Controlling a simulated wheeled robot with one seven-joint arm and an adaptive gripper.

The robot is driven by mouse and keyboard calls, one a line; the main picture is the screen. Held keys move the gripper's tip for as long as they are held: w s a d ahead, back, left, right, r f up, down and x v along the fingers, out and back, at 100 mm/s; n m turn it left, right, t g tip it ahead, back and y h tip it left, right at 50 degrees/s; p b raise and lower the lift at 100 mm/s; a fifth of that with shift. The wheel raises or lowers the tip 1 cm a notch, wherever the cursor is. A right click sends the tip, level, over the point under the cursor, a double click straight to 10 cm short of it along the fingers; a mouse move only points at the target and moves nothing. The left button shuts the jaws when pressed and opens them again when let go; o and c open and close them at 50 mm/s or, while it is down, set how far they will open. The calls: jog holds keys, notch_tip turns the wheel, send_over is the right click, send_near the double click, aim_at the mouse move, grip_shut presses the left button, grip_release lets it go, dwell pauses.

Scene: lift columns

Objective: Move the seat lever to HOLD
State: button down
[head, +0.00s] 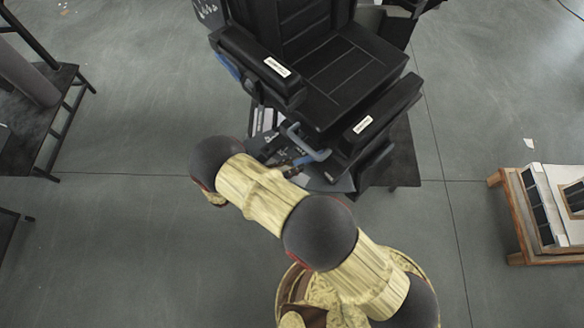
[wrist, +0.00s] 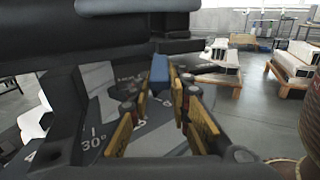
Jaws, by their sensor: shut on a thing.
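The seat lever is a blue handle (head: 309,147) at the front of a black seat (head: 340,80) in the head view. It also shows in the wrist view as a blue bar (wrist: 160,69) between the yellow finger pads. My gripper (wrist: 158,88) is shut on this blue lever. In the head view my gripper (head: 293,167) is small and partly hidden by my arm, just below the lever. A dark side panel (wrist: 110,85) behind the fingers carries white markings, including "30°"; the other lettering is too blurred to read, so the lever's marked position cannot be told.
Black armrests (head: 262,65) with white labels flank the seat. Dark seat structure fills the left of the wrist view, close to the fingers. A wooden pallet (head: 515,215) with pale panels stands at the right. A dark bench (head: 35,110) stands at the left. Grey floor between them is clear.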

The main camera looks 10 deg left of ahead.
jog(key=shift+w+a, duration=0.15)
jog(key=shift+w, duration=0.1)
jog(key=shift+m, duration=0.3)
jog(key=c, duration=1.7)
grip_release()
jog(key=shift+o, duration=0.3)
jog(key=v, duration=1.2)
jog(key=shift+w, duration=0.25)
jog(key=shift+a+f, duration=0.1)
jog(key=shift+a, duration=0.05)
